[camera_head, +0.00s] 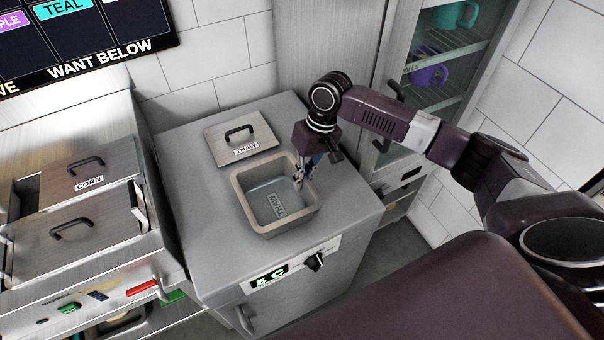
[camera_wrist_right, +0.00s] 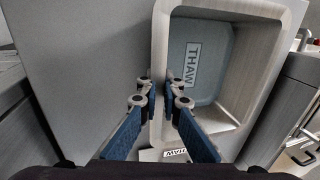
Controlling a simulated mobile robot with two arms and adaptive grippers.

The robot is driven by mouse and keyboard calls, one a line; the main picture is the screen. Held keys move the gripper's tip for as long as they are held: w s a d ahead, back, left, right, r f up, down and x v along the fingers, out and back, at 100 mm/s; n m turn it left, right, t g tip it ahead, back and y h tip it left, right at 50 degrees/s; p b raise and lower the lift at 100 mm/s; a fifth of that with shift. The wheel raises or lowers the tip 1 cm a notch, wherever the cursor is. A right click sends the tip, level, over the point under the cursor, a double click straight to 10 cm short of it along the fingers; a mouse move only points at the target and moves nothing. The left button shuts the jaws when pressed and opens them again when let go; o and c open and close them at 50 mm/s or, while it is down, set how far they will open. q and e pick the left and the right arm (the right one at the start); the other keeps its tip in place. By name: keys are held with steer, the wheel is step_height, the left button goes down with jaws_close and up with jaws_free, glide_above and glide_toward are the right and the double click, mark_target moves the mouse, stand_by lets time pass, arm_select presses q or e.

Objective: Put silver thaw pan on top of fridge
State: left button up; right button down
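The silver thaw pan (camera_head: 246,205) is an open rectangular pan on the grey top of the fridge (camera_head: 197,236). A blue-grey surface marked THAW (camera_head: 268,203) shows at the bottom inside it, and also in the right wrist view (camera_wrist_right: 194,65). My right gripper (camera_head: 300,177) is at the pan's right wall in the head view. In the right wrist view its two fingers (camera_wrist_right: 159,85) stand on either side of the pan's wall (camera_wrist_right: 160,50), one inside and one outside, and look closed on it. My left gripper is not in view.
A flat THAW lid (camera_head: 228,148) with a dark handle lies behind the pan on the fridge top. A counter with a CORN lid (camera_head: 92,170) stands at left. A tall cabinet with shelves and cups (camera_head: 430,72) stands behind at right. The fridge top is bare in front of the pan.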

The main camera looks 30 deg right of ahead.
steer(key=shift+w+a+r, duration=0.1)
steer(key=shift+r, duration=0.05)
steer(key=c, duration=2.6)
jaws_free()
steer(key=shift+f, duration=0.2)
steer(key=o, duration=0.5)
steer(key=shift+r, duration=0.2)
steer(key=b+v, duration=0.2)
steer(key=v, duration=1)
steer(key=shift+b, duration=0.3)
